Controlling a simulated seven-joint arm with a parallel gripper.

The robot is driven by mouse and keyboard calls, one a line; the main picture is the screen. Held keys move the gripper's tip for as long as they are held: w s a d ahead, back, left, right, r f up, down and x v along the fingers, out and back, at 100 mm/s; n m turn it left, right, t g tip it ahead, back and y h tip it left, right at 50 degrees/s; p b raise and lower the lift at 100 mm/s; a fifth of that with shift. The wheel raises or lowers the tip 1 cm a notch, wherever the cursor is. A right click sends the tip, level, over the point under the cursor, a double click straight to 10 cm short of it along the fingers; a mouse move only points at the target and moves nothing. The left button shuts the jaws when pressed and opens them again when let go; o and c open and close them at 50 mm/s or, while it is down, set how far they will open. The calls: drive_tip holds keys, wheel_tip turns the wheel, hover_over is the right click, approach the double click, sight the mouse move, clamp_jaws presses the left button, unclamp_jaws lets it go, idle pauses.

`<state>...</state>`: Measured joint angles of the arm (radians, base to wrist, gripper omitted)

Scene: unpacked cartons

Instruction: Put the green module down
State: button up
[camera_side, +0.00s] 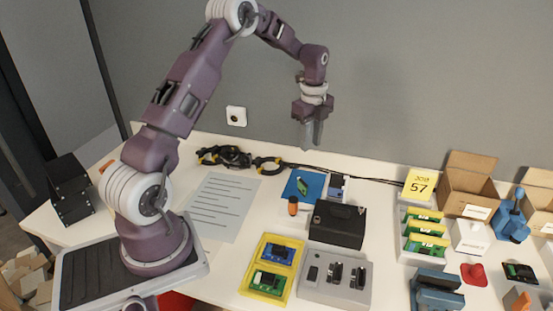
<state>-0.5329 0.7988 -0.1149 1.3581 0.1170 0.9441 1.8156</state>
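Several green boards with yellow edges (426,227) stand in a white rack (405,252) on the right. I cannot tell which one the task means. My gripper (311,146) hangs fingers down, well above the table at the back. No module shows in it. Its fingers overlap in this view, so their gap is unclear.
A black box (337,224) and a grey fixture with slots (335,280) stand right of the yellow tray. An orange-topped item (293,206) stands by the blue mat. Black cables (225,156) lie at the back. A printed sheet (220,206) lies flat on the left.

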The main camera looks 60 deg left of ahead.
drive_tip(key=s+d+r+n+t, duration=0.1)
drive_tip(key=s+d+r+n, duration=0.35)
drive_tip(key=d+r, duration=0.3)
drive_tip(key=s+d+r+n+t, duration=0.1)
drive_tip(key=s+d+r+n, duration=0.2)
drive_tip(key=s+d+r, duration=0.5)
drive_tip(key=s+d+n+t, duration=0.1)
drive_tip(key=s+d+n, duration=0.2)
drive_tip(key=s, duration=0.6)
drive_tip(key=s+d+r+n+t, duration=0.1)
drive_tip(key=s+d+n, duration=0.3)
drive_tip(key=s, duration=0.5)
drive_tip(key=shift+r+n+t, duration=0.3)
drive_tip(key=shift+n+t, duration=0.3)
drive_tip(key=shift+n, duration=0.35)
